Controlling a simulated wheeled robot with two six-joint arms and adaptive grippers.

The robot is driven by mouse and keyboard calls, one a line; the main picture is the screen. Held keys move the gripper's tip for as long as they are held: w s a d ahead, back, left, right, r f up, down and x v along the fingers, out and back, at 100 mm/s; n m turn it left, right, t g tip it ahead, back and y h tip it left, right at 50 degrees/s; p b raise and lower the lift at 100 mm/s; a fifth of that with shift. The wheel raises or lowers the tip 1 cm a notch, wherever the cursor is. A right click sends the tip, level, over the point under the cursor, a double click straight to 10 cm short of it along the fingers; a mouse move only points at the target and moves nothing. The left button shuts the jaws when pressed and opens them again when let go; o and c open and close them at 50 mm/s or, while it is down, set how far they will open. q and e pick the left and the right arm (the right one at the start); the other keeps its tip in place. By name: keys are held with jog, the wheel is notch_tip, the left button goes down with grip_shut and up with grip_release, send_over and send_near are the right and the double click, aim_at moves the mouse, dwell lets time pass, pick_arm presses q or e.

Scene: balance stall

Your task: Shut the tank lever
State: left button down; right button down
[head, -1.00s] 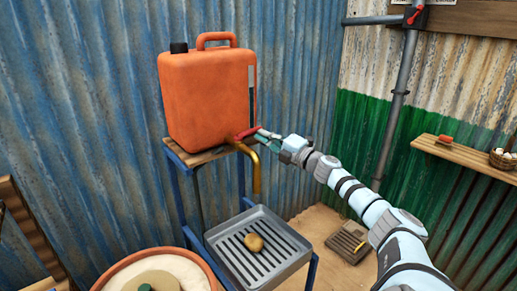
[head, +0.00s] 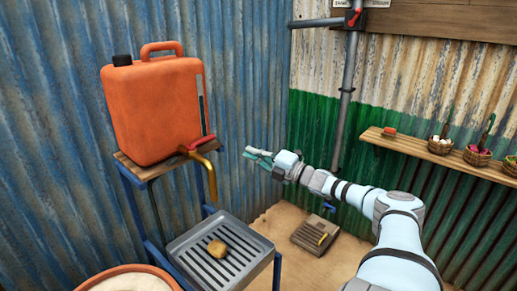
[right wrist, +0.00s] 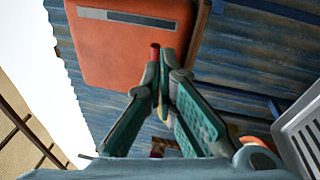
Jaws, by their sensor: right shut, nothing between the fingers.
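The orange tank (head: 155,108) stands on a wooden-topped blue stand at the left. Its red lever (head: 202,142) sits on top of the brass spout (head: 211,178) at the tank's lower right. No stream shows under the spout. My right gripper (head: 248,153) is shut and empty, to the right of the lever with a gap between them in the head view. In the right wrist view the shut fingertips (right wrist: 166,58) point toward the tank (right wrist: 130,45), and the red lever (right wrist: 155,53) shows just beyond them. My left gripper is not in view.
A grey slatted tray (head: 262,243) with a potato (head: 217,247) on it is below the spout. A terracotta-rimmed bowl (head: 160,275) is at the lower left. A shelf (head: 405,143) with baskets is at the right.

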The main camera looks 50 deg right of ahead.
jog(key=s+a+m+h+p, duration=0.1)
jog(key=s+a+m+p, duration=0.25)
jog(key=m+p, duration=0.25)
jog(key=m+h, duration=0.4)
jog(key=m, duration=1.3)
send_near(207, 140)
jog(key=x, duration=0.4)
jog(key=shift+w+d+f, duration=0.1)
jog(key=shift+w+f, duration=0.05)
jog(key=shift+w, duration=0.15)
jog(key=w+b, duration=0.1)
jog(key=b, duration=0.5)
jog(key=w+b, duration=0.1)
jog(key=b, duration=0.5)
jog(key=shift+w+d+r+n, duration=0.15)
jog(key=shift+d+r+n, duration=0.05)
jog(key=shift+n, duration=0.1)
